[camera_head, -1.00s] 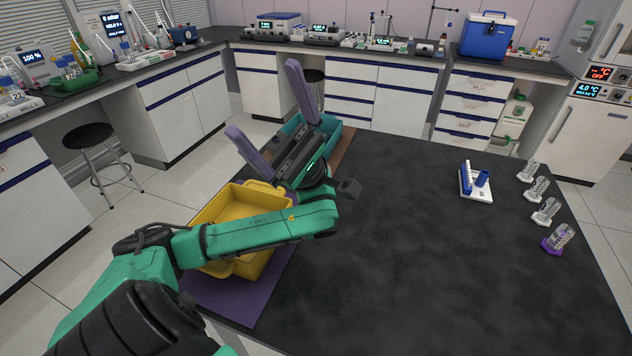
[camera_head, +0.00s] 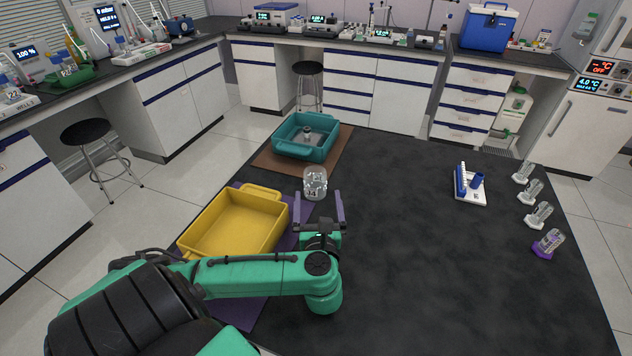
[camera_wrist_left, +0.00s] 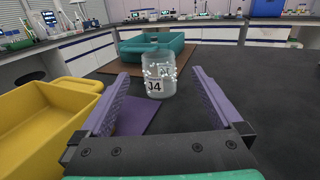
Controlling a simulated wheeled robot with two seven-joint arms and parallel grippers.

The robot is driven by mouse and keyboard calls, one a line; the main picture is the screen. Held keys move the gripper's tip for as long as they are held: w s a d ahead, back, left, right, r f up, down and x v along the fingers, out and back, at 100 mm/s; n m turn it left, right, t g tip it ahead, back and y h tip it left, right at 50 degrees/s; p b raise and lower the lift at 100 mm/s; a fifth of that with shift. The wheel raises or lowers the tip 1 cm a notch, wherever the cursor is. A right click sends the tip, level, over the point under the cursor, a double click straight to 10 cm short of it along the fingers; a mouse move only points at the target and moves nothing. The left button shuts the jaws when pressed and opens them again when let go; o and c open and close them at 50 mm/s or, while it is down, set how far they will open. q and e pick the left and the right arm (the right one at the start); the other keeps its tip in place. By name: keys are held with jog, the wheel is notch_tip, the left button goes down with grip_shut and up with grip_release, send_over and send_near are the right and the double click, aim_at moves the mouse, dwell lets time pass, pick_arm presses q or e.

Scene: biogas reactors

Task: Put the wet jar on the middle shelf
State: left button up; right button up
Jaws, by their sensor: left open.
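A clear glass jar (camera_head: 315,183) with a number label stands upright on the black table between the yellow tub and the teal tub. No middle shelf is recognisable. My right gripper is out of view.
A yellow tub (camera_head: 196,221) sits on a purple mat (camera_head: 246,312) at left. A teal tub (camera_head: 285,151) with something inside sits on a brown mat (camera_head: 266,163) behind. A blue-and-white rack (camera_head: 471,190) and several small jars stand at right. The table's middle is clear.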

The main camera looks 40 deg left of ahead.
aim_at(315, 168)
pick_arm(q)
jog(key=p+x, duration=0.1)
jog(key=x, duration=0.8)
jog(key=shift+w+a, duration=0.1)
jog(key=shift+a, duration=0.25)
jog(key=shift+w+a+f, duration=0.2)
jog(key=shift+w, duration=0.05)
grip_shut()
jog(key=shift+r, duration=0.15)
notch_tip(315, 168, up, 20)
jog(key=p, duration=0.2)
